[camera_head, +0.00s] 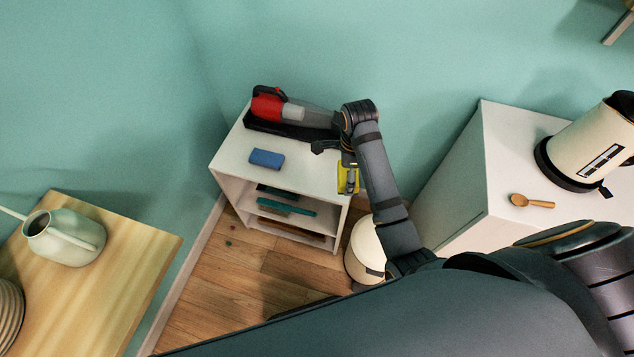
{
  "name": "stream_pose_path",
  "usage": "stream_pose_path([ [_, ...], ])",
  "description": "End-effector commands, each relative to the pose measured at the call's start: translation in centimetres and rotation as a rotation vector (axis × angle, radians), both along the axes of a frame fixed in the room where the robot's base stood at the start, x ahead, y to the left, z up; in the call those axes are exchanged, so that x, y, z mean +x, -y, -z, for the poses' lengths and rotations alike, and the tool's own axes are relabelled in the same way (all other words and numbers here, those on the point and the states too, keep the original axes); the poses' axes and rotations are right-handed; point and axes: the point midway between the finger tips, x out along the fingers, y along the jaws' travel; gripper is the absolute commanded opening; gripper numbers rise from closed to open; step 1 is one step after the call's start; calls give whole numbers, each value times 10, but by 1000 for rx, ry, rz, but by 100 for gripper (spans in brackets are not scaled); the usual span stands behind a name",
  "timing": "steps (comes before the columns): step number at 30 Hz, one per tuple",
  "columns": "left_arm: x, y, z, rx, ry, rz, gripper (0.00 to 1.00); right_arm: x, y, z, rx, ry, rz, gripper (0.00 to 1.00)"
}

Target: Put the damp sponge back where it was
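A yellow sponge-like block (342,184) is at my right gripper (350,182), over the right front corner of the white shelf unit (228,156). A grey finger crosses the block's face, and the gripper appears shut on it. The arm hides part of the block, and I cannot tell whether it touches the shelf top. A blue block (266,158), also sponge-like, lies flat on the left part of the shelf top. I cannot tell from looks which block is damp. My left gripper is not in view.
A red and grey handheld vacuum (285,110) lies along the shelf top's back. Lower shelves hold flat teal items (286,206). A cream bin (364,252) stands right of the unit. A kettle (590,143) and wooden spoon (530,201) sit right; a watering can (65,238) sits left.

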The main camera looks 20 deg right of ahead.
Motion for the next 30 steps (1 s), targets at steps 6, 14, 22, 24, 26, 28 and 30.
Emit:
stream_pose_path([
  [6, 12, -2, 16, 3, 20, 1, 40, -1, 3, 6, 0, 0, 255, 49],
  [14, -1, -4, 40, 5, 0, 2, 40, 19, -5, 22, 3, 1, 272, 49],
  [22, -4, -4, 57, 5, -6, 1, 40, 89, -33, 51, 0, -3, 269, 49],
  [24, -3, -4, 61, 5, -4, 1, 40, 100, -37, 70, -1, -4, 269, 49],
  [26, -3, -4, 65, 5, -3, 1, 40, 110, -40, 82, -2, -2, 269, 49],
  [28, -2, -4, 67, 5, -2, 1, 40, 118, -44, 92, -1, -1, 270, 49],
  [30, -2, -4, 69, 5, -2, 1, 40, 123, -45, 97, -1, 0, 270, 49],
])
